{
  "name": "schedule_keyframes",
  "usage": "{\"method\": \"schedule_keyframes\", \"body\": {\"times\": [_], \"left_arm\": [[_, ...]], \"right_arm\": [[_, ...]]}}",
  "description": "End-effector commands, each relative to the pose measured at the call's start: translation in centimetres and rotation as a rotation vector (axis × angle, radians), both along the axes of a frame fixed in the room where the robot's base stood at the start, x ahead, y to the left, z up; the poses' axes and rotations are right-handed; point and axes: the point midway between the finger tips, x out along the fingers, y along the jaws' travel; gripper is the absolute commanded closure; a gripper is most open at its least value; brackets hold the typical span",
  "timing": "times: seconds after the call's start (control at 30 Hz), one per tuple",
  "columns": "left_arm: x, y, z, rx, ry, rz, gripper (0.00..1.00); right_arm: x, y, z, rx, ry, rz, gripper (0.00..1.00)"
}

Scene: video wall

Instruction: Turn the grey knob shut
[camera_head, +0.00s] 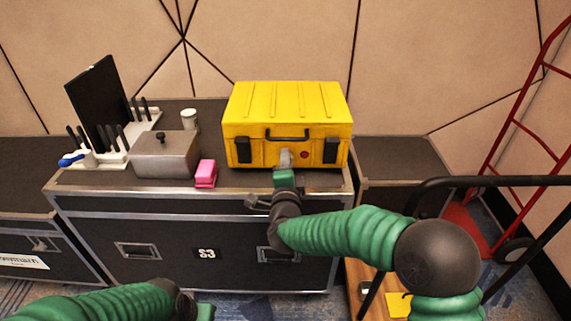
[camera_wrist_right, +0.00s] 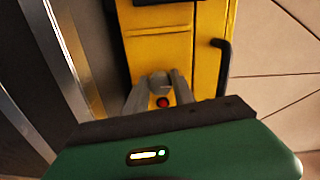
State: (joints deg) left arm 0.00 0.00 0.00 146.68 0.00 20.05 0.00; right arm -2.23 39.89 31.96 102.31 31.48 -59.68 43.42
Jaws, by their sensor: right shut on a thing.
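The yellow case (camera_head: 288,100) stands upright on a black flight case, with a dark handle and two dark latches on its front. My right gripper (camera_head: 286,160) reaches the case's front, between the latches. In the right wrist view its two grey fingers (camera_wrist_right: 158,84) are shut on the grey knob (camera_wrist_right: 159,80), which is mostly hidden between them. A red button (camera_head: 305,154) is beside the knob on the same face; it also shows in the wrist view (camera_wrist_right: 163,102). Part of my left gripper (camera_head: 205,312) shows at the bottom edge; its fingers are out of view.
On the flight case (camera_head: 95,181), left of the yellow case, are a pink block (camera_head: 206,173), a grey lidded box (camera_head: 165,156), a white cup (camera_head: 189,118) and a white rack (camera_head: 143,125) with a black panel. A red hand truck (camera_head: 520,125) stands at the right.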

Motion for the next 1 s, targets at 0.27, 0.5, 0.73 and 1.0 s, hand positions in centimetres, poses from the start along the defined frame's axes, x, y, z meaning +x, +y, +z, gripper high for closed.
{"method": "schedule_keyframes", "body": {"times": [0.27, 0.5, 0.73, 1.0], "left_arm": [[0.0, 0.0, -0.1, 0.000, 0.000, 0.000, 1.00], [0.0, 0.0, -0.1, 0.000, 0.000, 0.000, 1.00], [0.0, 0.0, 0.0, 0.000, 0.000, 0.000, 1.00], [0.0, 0.0, 0.8, 0.000, 0.000, 0.000, 1.00]], "right_arm": [[-0.1, -0.1, -0.6, 0.003, 0.013, -0.001, 1.00], [-0.1, -0.1, -0.5, 0.002, 0.011, -0.001, 0.51], [-0.1, 0.0, -0.3, 0.002, 0.006, 0.000, 0.48], [-2.3, 0.1, 0.2, 0.000, 0.005, 0.002, 0.48]]}}
